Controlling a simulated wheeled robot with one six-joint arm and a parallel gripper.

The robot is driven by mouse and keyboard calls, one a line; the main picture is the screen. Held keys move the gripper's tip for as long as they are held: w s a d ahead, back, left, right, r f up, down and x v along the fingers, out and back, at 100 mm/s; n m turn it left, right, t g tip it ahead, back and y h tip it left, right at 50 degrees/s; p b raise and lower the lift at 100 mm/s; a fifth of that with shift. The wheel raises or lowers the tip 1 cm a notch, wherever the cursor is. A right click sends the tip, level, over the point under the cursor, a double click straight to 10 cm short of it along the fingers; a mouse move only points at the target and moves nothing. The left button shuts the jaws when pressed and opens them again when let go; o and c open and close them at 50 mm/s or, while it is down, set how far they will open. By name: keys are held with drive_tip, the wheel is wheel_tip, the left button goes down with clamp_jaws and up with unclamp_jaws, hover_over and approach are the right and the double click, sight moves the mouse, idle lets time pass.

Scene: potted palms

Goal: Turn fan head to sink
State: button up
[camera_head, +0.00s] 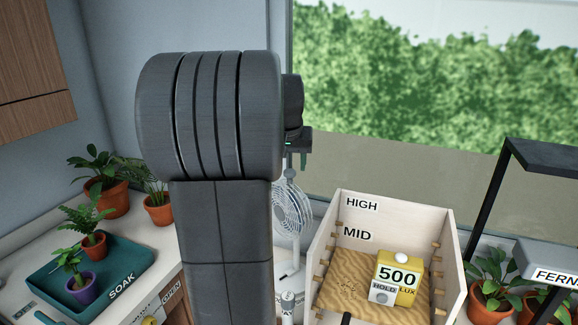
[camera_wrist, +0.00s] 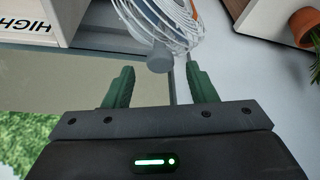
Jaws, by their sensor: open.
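The white wire-caged fan head (camera_head: 292,215) stands on a pale pole behind my arm, partly hidden by it. In the wrist view the fan cage (camera_wrist: 165,22) is at the top, with a grey knob (camera_wrist: 160,57) sticking out from it toward me. My gripper (camera_wrist: 160,78) is open, its two green fingers spread on either side of the knob's line. The knob appears between and just beyond the fingertips; contact is not visible. In the head view my gripper (camera_head: 303,158) is just above the fan, mostly hidden by my arm. I cannot make out a sink.
A wooden box (camera_head: 330,222) marked HIGH and MID stands right of the fan, with a yellow lux meter (camera_head: 400,275) reading 500. A teal SOAK tray (camera_head: 135,262) with potted plants is at left. A black frame (camera_head: 490,190) and more pots (camera_head: 490,300) are at right.

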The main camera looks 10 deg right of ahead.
drive_tip(key=shift+x, duration=1.25)
clamp_jaws()
drive_tip(key=shift+a, duration=0.1)
